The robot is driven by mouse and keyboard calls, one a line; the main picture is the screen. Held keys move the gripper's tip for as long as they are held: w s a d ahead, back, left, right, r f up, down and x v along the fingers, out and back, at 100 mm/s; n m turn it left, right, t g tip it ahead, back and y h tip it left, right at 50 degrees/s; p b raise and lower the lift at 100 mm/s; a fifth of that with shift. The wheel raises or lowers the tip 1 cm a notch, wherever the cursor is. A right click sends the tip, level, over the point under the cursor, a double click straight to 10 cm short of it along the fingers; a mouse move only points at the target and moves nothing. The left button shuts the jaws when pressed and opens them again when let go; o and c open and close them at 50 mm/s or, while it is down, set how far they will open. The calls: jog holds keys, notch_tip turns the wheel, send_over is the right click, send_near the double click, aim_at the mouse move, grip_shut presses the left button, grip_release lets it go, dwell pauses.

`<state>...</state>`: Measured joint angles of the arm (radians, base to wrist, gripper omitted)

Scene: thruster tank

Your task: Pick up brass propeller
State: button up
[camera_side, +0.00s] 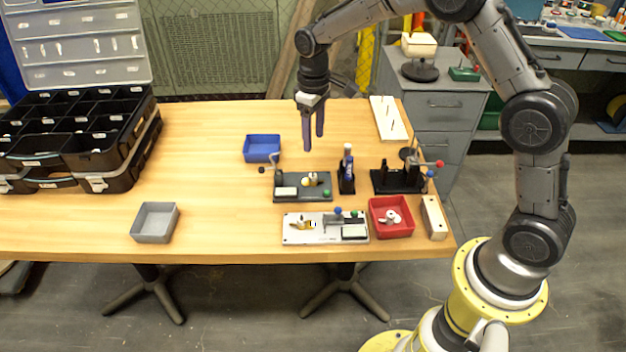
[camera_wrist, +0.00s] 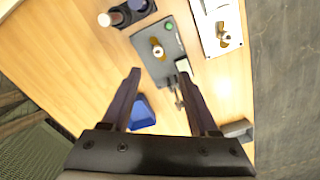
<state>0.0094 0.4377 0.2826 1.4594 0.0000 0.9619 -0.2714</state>
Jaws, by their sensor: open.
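A brass propeller with a white hub (camera_side: 312,181) sits on a dark grey fixture plate (camera_side: 288,182); the wrist view shows this propeller (camera_wrist: 157,49) near top centre. A second brass-coloured propeller (camera_side: 300,225) lies on a white fixture plate (camera_side: 290,240) nearer the table's front edge. It also shows in the wrist view (camera_wrist: 225,39), at upper right. My gripper (camera_side: 313,141) points down, open and empty, well above the table and behind the dark plate in the side view. In the wrist view its fingers (camera_wrist: 159,75) are spread, with the dark plate beyond their tips.
A red bin (camera_side: 378,232) with white parts, a blue bin (camera_side: 262,146) and a grey bin (camera_side: 154,237) stand around the plates. A black holder with bottles (camera_side: 347,185) and a black stand with coloured knobs (camera_side: 385,185) rise beside the dark plate.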

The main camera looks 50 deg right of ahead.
send_over(313, 173)
jog(key=f, duration=0.7)
jog(key=shift+s, duration=0.2)
jog(key=shift+w+d+f, duration=0.1)
jog(key=shift+w+f, duration=0.05)
jog(key=shift+f, duration=1.35)
jog(key=shift+w+f, duration=0.15)
jog(key=shift+f, duration=1.35)
grip_shut()
